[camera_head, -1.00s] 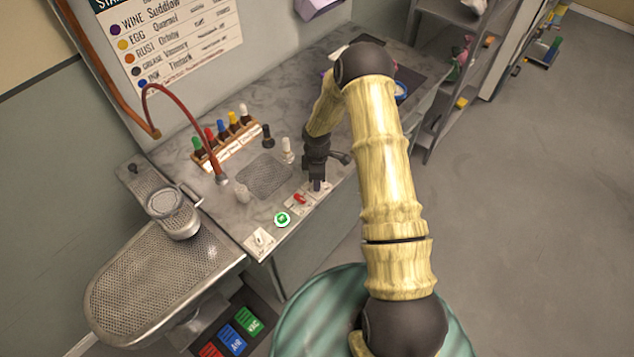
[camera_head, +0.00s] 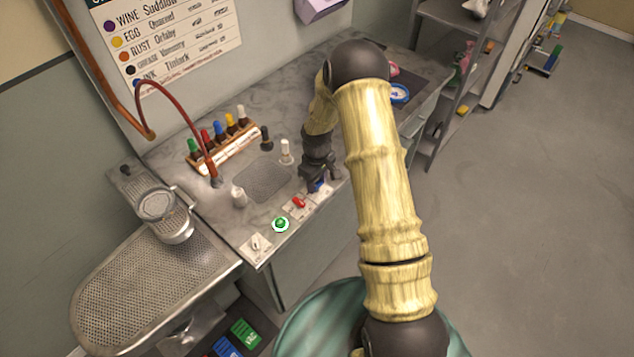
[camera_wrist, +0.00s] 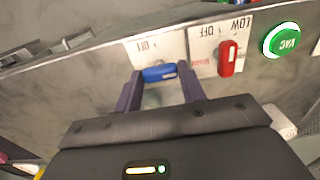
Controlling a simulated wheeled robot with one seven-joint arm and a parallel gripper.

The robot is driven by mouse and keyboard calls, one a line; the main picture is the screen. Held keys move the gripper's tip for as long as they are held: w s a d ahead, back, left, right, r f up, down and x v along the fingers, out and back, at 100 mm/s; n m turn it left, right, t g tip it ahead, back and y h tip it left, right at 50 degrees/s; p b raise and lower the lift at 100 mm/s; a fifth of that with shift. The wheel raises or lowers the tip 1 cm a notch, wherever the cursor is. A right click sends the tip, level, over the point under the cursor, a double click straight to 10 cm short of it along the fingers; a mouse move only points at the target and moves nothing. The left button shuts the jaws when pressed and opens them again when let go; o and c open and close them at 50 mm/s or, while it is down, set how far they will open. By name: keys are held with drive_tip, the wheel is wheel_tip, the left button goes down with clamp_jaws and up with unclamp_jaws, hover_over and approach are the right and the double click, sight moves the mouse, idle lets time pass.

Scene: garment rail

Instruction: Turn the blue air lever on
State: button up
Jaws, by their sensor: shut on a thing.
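In the head view the lever (camera_head: 319,186) shows as a small blue patch below my gripper (camera_head: 317,183). The lever's exact turn angle is hard to read, and part of its plate is hidden by my fingers.
A red lever (camera_head: 299,203) is beside the blue one, then a green VAC button (camera_head: 280,224) and another switch plate (camera_head: 256,245). A rack of coloured bottles (camera_head: 226,148), a black bottle (camera_head: 265,137) and a white bottle (camera_head: 286,152) stand behind on the counter.

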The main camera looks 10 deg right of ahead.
sight(317, 184)
drive_tip(key=shift+w+r, duration=0.1)
idle(0.3)
drive_tip(key=o, duration=1)
wheel_tip(317, 184, up, 17)
drive_tip(key=b, duration=0.3)
drive_tip(key=shift+r, duration=0.15)
drive_tip(key=s+m+t, duration=0.1)
drive_tip(key=s+m, duration=0.1)
drive_tip(key=s, duration=0.5)
drive_tip(key=s+r+m, duration=0.1)
drive_tip(key=s+m, duration=0.1)
drive_tip(key=s, duration=0.5)
drive_tip(key=s+r+m+t, duration=0.1)
drive_tip(key=s+m, duration=0.2)
drive_tip(key=s, duration=0.4)
drive_tip(key=shift+s+d+r+t, duration=0.25)
drive_tip(key=shift+s+t, duration=0.05)
drive_tip(key=shift+s, duration=0.1)
